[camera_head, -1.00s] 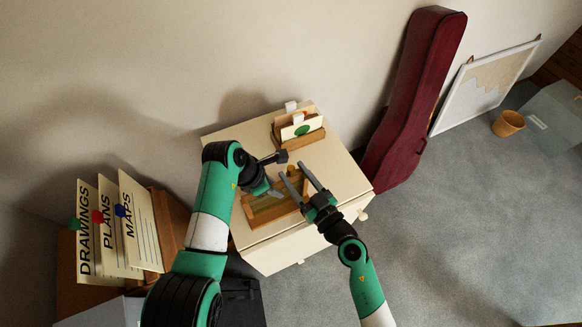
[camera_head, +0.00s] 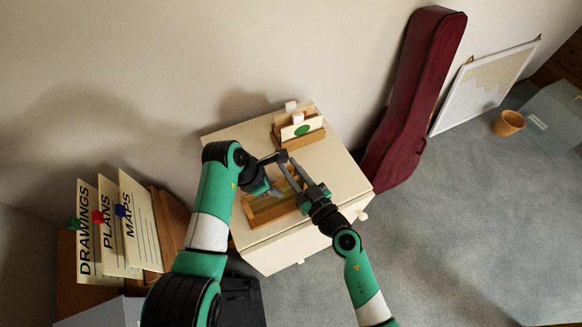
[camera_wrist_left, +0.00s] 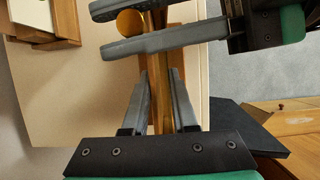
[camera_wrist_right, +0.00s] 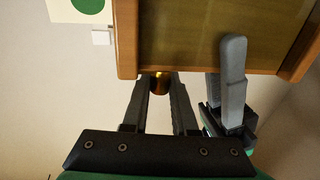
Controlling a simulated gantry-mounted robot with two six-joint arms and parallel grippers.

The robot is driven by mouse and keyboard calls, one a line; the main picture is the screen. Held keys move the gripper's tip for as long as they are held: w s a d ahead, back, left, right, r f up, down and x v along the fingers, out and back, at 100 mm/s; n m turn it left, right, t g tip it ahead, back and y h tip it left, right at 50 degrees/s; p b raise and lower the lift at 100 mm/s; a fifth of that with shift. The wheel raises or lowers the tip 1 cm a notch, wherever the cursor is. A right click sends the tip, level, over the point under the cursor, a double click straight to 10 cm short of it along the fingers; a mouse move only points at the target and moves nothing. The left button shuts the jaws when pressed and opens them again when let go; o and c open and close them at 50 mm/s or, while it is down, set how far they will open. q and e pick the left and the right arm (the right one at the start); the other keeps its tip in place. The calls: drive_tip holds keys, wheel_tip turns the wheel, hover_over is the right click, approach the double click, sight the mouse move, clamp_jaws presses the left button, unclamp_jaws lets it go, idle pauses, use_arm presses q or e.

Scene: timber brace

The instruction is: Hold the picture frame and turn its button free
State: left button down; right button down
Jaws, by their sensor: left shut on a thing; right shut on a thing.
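My right gripper (camera_head: 288,160) is shut on the round brass button (camera_wrist_right: 160,83) at the frame's edge. The button also shows between the right fingers in the left wrist view (camera_wrist_left: 130,21). In the head view the arms partly hide the frame.
A wooden card holder (camera_head: 300,138) stands at the back of the cabinet top (camera_head: 335,180). A dark red instrument case (camera_head: 415,95) leans at the right. Labelled folders (camera_head: 115,230) stand at the left. My two grippers are close together.

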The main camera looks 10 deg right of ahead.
drive_tip(key=shift+w+n+y, duration=0.1)
drive_tip(key=shift+n+y, duration=0.2)
drive_tip(key=shift+y, duration=0.2)
drive_tip(key=shift+n+g+y, duration=0.4)
drive_tip(key=shift+g+y, duration=0.1)
drive_tip(key=shift+g, duration=0.1)
drive_tip(key=c, duration=0.7)
unclamp_jaws()
drive_tip(key=shift+s, duration=0.2)
drive_tip(key=v, duration=1.2)
drive_tip(key=shift+w, duration=0.1)
